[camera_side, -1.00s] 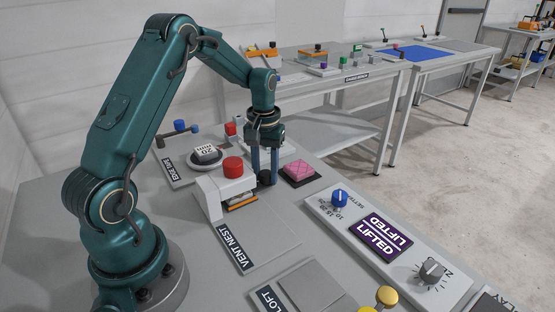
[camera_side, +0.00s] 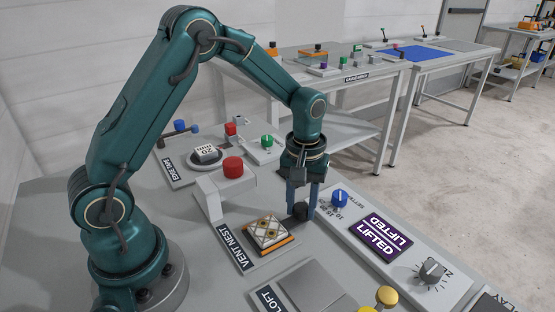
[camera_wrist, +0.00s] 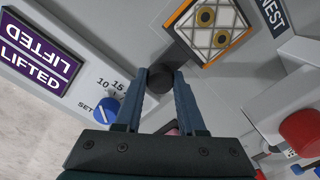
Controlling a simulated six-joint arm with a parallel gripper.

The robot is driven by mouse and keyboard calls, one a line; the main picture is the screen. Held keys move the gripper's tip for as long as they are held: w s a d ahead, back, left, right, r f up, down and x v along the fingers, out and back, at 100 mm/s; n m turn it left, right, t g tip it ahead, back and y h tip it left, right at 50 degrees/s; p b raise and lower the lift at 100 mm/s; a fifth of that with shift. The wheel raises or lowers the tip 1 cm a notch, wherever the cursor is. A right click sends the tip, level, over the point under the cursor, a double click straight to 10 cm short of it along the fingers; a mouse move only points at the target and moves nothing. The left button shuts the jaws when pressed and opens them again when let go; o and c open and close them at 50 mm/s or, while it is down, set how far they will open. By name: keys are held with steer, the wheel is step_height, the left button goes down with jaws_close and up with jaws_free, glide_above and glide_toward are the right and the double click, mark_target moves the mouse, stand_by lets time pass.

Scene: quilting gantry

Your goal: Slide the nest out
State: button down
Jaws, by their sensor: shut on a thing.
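The nest (camera_side: 280,247) is an orange-edged tray out in the open in front of the white press housing (camera_side: 212,190). A pale quilted square with brass rings (camera_side: 266,229) lies in it. A short grey bar joins the nest to a black knob (camera_side: 300,211). My gripper (camera_side: 304,208) is shut on this knob, its blue fingers on either side. In the wrist view the knob (camera_wrist: 160,78) sits between my fingertips (camera_wrist: 163,82), with the nest (camera_wrist: 238,42) at the top right.
A red button (camera_side: 232,167) tops the housing. The settings panel with a blue knob (camera_side: 339,197) and LIFTED display (camera_side: 374,237) is right of my gripper. A grey LOFT plate (camera_side: 312,287) lies in front of the nest.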

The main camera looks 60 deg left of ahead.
steer(key=shift+w+d, duration=0.15)
steer(key=shift+d, duration=0.15)
steer(key=c, duration=0.5)
jaws_free()
steer(key=shift+a, duration=0.1)
steer(key=shift+r, duration=2.6)
